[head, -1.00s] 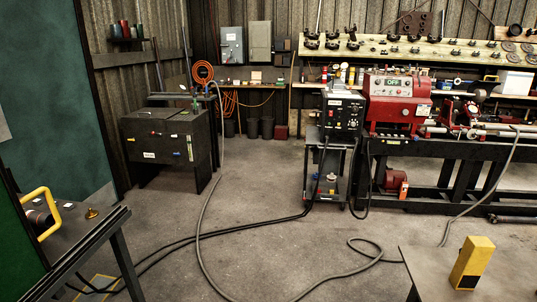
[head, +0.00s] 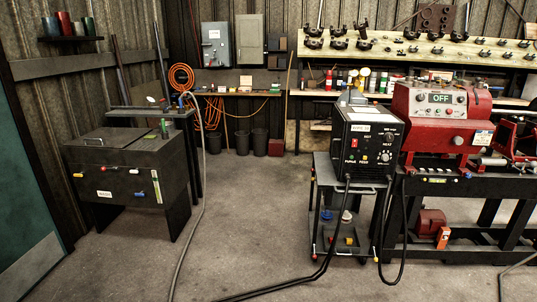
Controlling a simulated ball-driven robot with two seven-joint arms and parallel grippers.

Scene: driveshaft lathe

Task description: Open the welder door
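The welder (head: 366,165) is a black box on a wheeled cart (head: 326,200), right of the middle in the head view. Its front panel faces me, with a white label, a red switch, knobs and cable sockets. A handle shows on its top. Black cables (head: 322,262) run from its front down to the floor. I cannot make out a door on it or whether one is open. Neither of my grippers is in view.
A red lathe (head: 436,112) on a black stand is right of the cart. A black cabinet (head: 120,170) stands at the left. A grey hose (head: 187,247) and black cables cross the floor. The floor between cabinet and cart is otherwise clear.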

